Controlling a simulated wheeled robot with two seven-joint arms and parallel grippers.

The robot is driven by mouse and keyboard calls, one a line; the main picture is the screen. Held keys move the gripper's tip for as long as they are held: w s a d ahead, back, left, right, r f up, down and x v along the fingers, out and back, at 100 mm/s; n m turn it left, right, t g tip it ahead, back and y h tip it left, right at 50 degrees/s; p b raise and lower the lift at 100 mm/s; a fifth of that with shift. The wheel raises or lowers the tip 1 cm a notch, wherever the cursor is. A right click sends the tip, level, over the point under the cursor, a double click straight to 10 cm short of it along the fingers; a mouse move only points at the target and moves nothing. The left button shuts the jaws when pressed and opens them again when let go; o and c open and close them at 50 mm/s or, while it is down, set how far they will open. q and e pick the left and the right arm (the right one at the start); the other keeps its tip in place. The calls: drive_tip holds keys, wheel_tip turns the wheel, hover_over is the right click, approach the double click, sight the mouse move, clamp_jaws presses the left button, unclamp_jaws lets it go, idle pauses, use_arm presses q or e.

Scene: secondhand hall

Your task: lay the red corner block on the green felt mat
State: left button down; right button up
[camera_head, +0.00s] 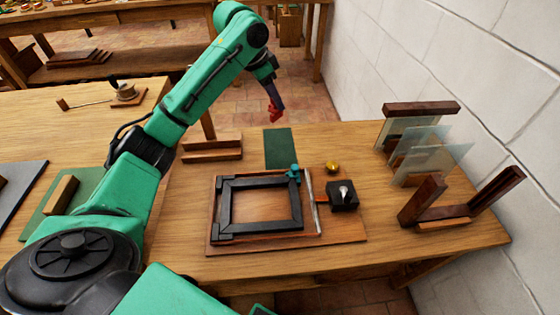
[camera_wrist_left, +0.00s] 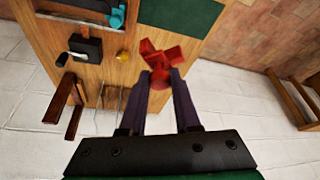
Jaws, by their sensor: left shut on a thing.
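My left gripper (camera_head: 274,100) is shut on the red corner block (camera_head: 274,115). It holds the block in the air, and in the head view the block shows just beyond the far edge of the green felt mat (camera_head: 278,150). The mat is a bare dark green rectangle flat on the table. In the left wrist view the red block (camera_wrist_left: 161,62) sits between the tips of the dark fingers (camera_wrist_left: 160,85), with part of the mat (camera_wrist_left: 182,14) behind it. The gap between block and mat is hard to judge. My right gripper is not in view.
A black frame (camera_head: 224,205) lies on a wooden board (camera_head: 340,238) in front of the mat. A teal item (camera_head: 294,173), a brass knob (camera_head: 332,167) and a black clamp (camera_head: 343,196) are close by. A wooden tray (camera_head: 212,151) stands left of the mat; glass panes (camera_head: 430,160) stand right.

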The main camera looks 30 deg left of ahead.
use_arm(q)
drive_tip(key=shift+w+a+f, duration=0.1)
drive_tip(key=shift+a+f, duration=0.2)
wheel_tip(320, 180, down, 19)
drive_tip(key=shift+f, duration=0.1)
drive_tip(key=c, duration=0.6)
unclamp_jaws()
drive_tip(key=v, duration=1.2)
drive_tip(key=shift+d, duration=0.15)
